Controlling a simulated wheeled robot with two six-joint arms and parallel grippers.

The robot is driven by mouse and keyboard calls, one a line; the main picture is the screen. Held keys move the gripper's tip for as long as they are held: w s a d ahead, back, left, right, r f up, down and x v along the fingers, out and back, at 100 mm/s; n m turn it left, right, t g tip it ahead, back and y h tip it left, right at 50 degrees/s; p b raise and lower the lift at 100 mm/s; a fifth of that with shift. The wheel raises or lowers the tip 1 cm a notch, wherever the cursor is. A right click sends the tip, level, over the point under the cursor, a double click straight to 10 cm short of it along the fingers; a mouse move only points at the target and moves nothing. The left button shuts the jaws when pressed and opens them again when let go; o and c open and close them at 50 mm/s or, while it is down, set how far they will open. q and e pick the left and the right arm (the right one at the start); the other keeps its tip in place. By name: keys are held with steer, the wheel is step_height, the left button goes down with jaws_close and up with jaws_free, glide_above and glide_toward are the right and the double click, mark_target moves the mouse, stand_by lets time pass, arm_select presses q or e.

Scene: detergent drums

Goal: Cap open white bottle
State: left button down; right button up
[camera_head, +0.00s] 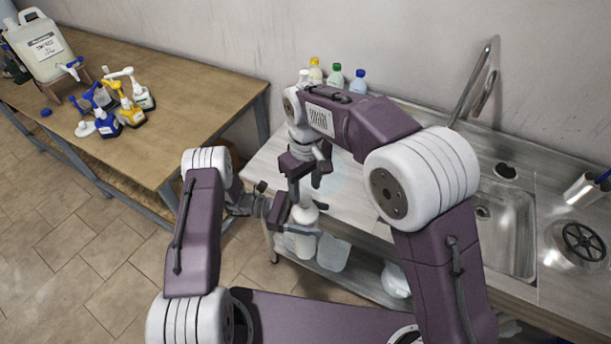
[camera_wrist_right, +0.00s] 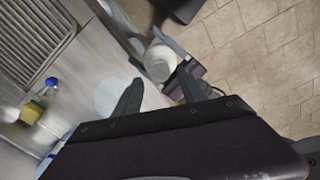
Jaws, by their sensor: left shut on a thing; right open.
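A white bottle (camera_head: 304,216) is held upright at the front edge of the metal counter by my left gripper (camera_head: 296,213), which is shut around it. In the right wrist view the bottle's round white top (camera_wrist_right: 160,63) shows beyond and between my right fingers. I cannot tell whether a cap sits on it. My right gripper (camera_head: 309,178) is open and empty, above the bottle and apart from it; its two dark fingers also show in the right wrist view (camera_wrist_right: 160,92).
The metal counter (camera_head: 268,163) carries bottles with yellow (camera_head: 315,72), green (camera_head: 335,77) and blue (camera_head: 358,82) caps at the back. A sink (camera_head: 505,225) is to the right. On the wooden table (camera_head: 175,90) stand a jug (camera_head: 42,47), several pump bottles (camera_head: 105,112) and a loose blue cap (camera_head: 46,112).

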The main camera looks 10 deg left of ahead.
mark_target(305, 198)
steer(key=shift+f, duration=1.75)
jaws_close()
steer(key=shift+o, duration=0.6)
jaws_free()
steer(key=shift+r, duration=0.1)
